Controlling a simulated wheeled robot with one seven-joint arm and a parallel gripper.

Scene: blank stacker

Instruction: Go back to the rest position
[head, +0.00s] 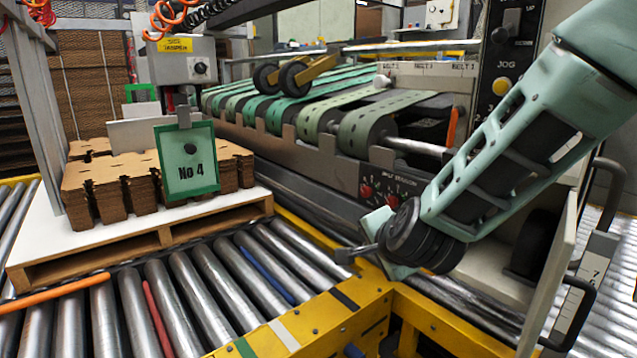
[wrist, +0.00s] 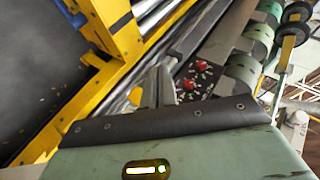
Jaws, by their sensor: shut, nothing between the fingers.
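My arm, pale green with a dark wrist joint, reaches in from the upper right of the head view. My gripper (head: 346,255) is at its end, over the corner of the yellow conveyor frame (head: 335,318). It is shut and empty, touching nothing that I can make out. In the wrist view my gripper (wrist: 158,85) shows as grey fingers close together, beyond a dark cover edge.
A pallet (head: 150,246) with stacked brown blanks (head: 95,190) and a green "No 4" sign (head: 187,165) stands on rollers at the left. The belt machine (head: 290,110) is behind my gripper. Its red-knobbed panel (head: 385,190) is close by.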

